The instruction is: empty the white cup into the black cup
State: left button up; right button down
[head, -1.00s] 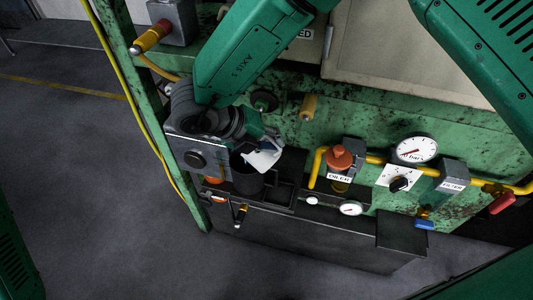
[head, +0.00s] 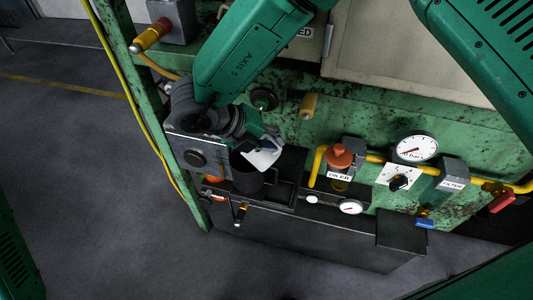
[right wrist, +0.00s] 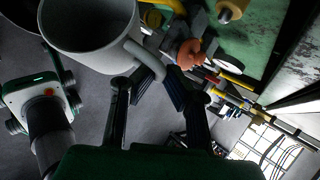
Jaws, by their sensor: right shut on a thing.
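The white cup (head: 262,159) is tilted over the black cup (head: 247,181) in the head view, partly covered by my right gripper (head: 257,143). The black cup stands upright on a dark ledge. In the right wrist view the white cup (right wrist: 88,28) fills the top left, with its handle (right wrist: 146,58) towards my right gripper (right wrist: 160,82), which is shut on it. I cannot tell what is inside either cup. My left gripper is out of view.
To the right stand an orange-topped oiler (head: 339,158), a pressure gauge (head: 416,149) and yellow pipes. A grey box (head: 195,154) is close on the left of the black cup. A green rusty panel rises behind. Open floor (head: 90,190) lies at the left.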

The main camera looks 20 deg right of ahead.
jog(key=shift+w, duration=0.1)
jog(key=shift+w+a, duration=0.1)
jog(key=shift+a, duration=0.05)
jog(key=shift+w+a+r+g+h+p, duration=0.1)
jog(key=shift+g+h+p, duration=0.2)
dwell(0.9)
jog(key=shift+w+a+n, duration=0.1)
jog(key=shift+n, duration=0.2)
jog(key=shift+r+g, duration=0.1)
jog(key=shift+g, duration=0.2)
dwell(0.7)
jog(key=shift+w+a+r+h, duration=0.15)
jog(key=shift+w+a+h, duration=0.1)
jog(key=shift+h, duration=0.15)
jog(key=shift+w+g, duration=0.1)
jog(key=shift+g, duration=0.2)
dwell(0.7)
jog(key=shift+w+a+r+n+h, duration=0.15)
jog(key=shift+r+n+h, duration=0.05)
jog(key=shift+n+h, duration=0.1)
